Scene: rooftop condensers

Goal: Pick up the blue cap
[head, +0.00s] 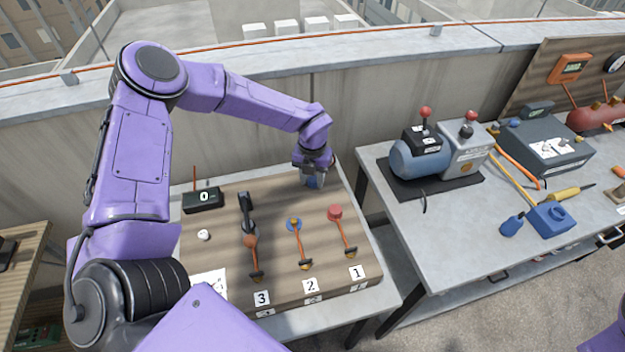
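A small blue thing that looks like the blue cap (313,184) sits at the back right of the brown board, directly below my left gripper. My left gripper (313,176) points down at it, with its fingertips at or around it. The fingers partly hide the blue thing, and I cannot tell whether they are open or shut on it. My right gripper is not in view.
A grey bench (440,225) with a pump and tools is to the right.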

